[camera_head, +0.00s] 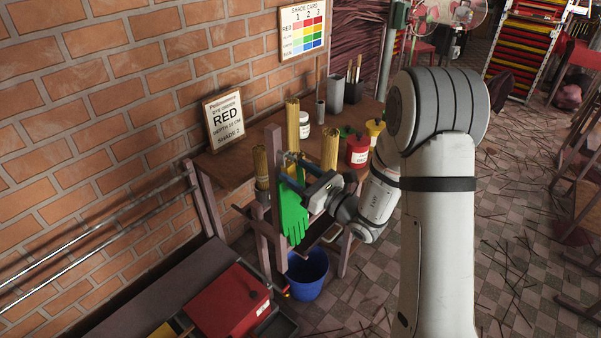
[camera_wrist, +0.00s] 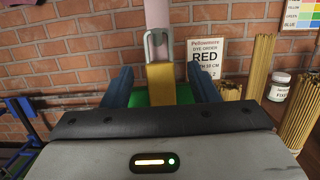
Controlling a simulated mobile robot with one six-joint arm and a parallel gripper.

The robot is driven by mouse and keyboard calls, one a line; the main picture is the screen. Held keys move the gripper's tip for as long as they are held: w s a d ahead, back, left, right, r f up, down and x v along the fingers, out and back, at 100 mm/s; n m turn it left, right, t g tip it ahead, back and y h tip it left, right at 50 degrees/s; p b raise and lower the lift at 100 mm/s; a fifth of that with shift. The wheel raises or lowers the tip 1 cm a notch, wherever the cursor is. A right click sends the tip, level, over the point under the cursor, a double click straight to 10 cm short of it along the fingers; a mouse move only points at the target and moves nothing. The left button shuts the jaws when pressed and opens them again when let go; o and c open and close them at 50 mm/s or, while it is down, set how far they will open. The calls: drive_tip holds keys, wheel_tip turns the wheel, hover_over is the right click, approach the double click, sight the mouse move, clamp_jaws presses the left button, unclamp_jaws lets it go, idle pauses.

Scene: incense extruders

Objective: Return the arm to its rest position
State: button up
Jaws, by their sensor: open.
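My gripper (camera_head: 291,170) is at the end of my arm, beside an upright wooden post at the rack. In the wrist view its two blue fingers (camera_wrist: 160,88) stand apart, open, on either side of a yellow piece (camera_wrist: 160,82) with a metal loop (camera_wrist: 157,43) at its top. The piece is in front of the pinkish post (camera_wrist: 158,14). I cannot tell whether either finger touches it. A green glove (camera_head: 292,216) hangs just below my gripper; in the wrist view only some green shows behind the fingers.
A wooden table (camera_head: 228,162) against the brick wall holds incense bundles (camera_head: 292,124), a red container (camera_head: 357,152), a white jar (camera_head: 304,126) and a RED order sign (camera_head: 224,118). Below are a blue bucket (camera_head: 307,272) and a red box (camera_head: 226,300). Sticks litter the floor.

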drive_tip(key=b+v, duration=0.1)
drive_tip(key=v, duration=0.6)
drive_tip(key=s+a+r+n+g+h, duration=0.1)
drive_tip(key=s+a+n+g, duration=0.1)
drive_tip(key=s+n+g, duration=0.6)
drive_tip(key=s+a+r+n+g+h, duration=0.2)
drive_tip(key=s+n+g, duration=0.45)
drive_tip(key=s, duration=0.25)
drive_tip(key=s+d+f+n+h, duration=0.2)
drive_tip(key=s+d+n+h, duration=0.3)
drive_tip(key=d+n+h, duration=0.1)
drive_tip(key=d+r+n+t+h, duration=0.3)
drive_tip(key=d+n+t+h, duration=0.2)
drive_tip(key=d, duration=0.5)
drive_tip(key=shift+d+r+h, duration=0.2)
drive_tip(key=shift+d+h, duration=0.15)
drive_tip(key=shift+h, duration=0.55)
